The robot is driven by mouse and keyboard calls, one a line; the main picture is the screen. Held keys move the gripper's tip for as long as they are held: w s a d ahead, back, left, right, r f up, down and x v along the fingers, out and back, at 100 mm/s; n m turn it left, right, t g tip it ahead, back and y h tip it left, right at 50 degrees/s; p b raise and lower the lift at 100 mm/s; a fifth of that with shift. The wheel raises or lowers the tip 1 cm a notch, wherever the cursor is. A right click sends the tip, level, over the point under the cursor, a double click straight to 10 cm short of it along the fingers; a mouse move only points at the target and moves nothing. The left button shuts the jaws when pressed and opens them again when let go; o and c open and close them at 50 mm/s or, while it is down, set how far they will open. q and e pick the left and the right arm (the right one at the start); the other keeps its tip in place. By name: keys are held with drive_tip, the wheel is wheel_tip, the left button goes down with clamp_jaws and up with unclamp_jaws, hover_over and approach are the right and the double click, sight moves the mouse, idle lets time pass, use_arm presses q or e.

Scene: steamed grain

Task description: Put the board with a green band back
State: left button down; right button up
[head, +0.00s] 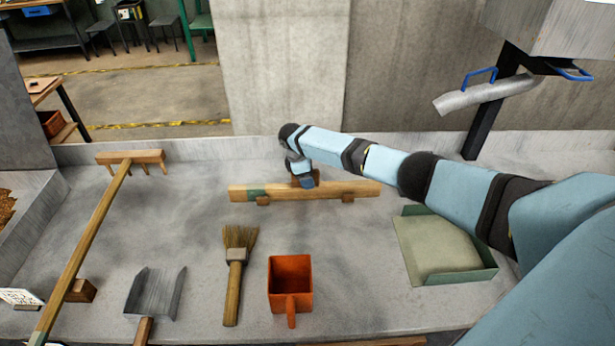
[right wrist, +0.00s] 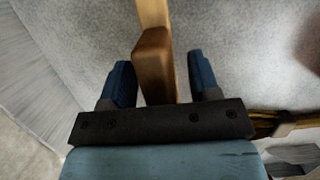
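The wooden board (head: 345,190) with a green band (head: 257,194) near its left end lies across two small wooden blocks on the grey surface. My right gripper (head: 304,181) is low at the middle of this board. In the right wrist view, my right gripper (right wrist: 163,65) has its blue fingers apart, one on each side of a brown wooden block-like grip (right wrist: 154,52) on the board (right wrist: 152,12). Gaps show between the fingers and the wood. My left gripper is in neither view.
An orange scoop (head: 290,275), a brush (head: 236,265) and a metal shovel (head: 155,295) lie in front of the board. A long-handled wooden rake (head: 95,220) lies at left. A green-edged tray (head: 440,248) stands at right, beneath my right arm.

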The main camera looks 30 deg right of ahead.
drive_tip(key=shift+f, duration=0.1)
drive_tip(key=v, duration=1.4)
drive_tip(key=shift+d, duration=0.1)
